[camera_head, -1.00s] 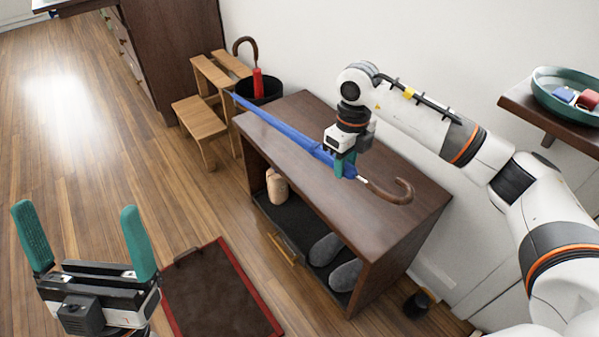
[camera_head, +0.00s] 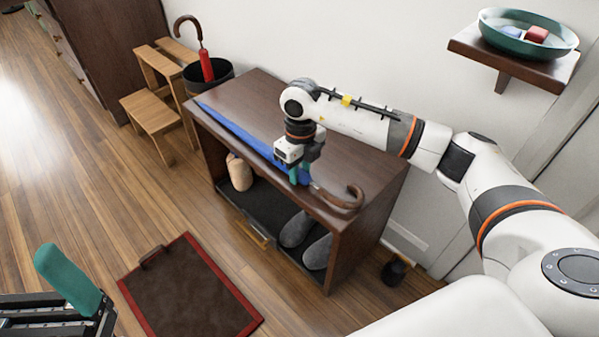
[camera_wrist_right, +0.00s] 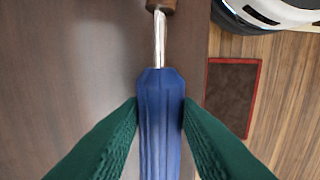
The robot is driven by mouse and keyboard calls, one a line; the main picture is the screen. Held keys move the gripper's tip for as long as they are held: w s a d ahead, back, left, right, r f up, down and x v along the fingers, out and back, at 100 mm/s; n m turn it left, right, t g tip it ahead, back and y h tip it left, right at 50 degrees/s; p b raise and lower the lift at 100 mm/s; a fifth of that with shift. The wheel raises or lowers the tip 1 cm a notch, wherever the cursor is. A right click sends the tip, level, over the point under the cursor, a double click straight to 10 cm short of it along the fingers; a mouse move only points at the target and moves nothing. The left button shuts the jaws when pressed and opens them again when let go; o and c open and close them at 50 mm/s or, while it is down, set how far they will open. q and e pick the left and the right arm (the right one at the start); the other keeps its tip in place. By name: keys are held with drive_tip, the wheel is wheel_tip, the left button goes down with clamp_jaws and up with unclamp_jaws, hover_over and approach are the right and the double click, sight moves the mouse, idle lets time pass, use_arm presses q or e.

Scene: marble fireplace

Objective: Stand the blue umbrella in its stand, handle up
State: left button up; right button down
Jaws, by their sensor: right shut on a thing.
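The blue umbrella (camera_head: 240,132) is furled and roughly level over the front part of the dark wooden bench (camera_head: 255,91). Its curved brown handle (camera_head: 352,199) points right and its tip points left toward the stand. I cannot tell whether it touches the bench top. My right gripper (camera_head: 299,174) is shut on the blue canopy near the handle end; the wrist view shows the canopy (camera_wrist_right: 160,120) between both green fingers. The stand (camera_head: 208,77) is a black bin beyond the bench's left end, with a red umbrella (camera_head: 206,66) in it. My left gripper is partly cut off at lower left, one green finger (camera_head: 68,280) showing, empty.
A wooden step stool (camera_head: 150,110) stands beside the stand. Shoes (camera_head: 296,228) sit on the bench's lower shelf. A red-edged mat (camera_head: 190,285) lies on the floor in front. A wall shelf (camera_head: 520,68) at upper right carries a green bowl (camera_head: 500,40).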

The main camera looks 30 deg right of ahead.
drive_tip(key=shift+r, duration=0.1)
drive_tip(key=shift+f, duration=0.2)
drive_tip(key=c, duration=1.1)
unclamp_jaws()
drive_tip(key=shift+r, duration=0.1)
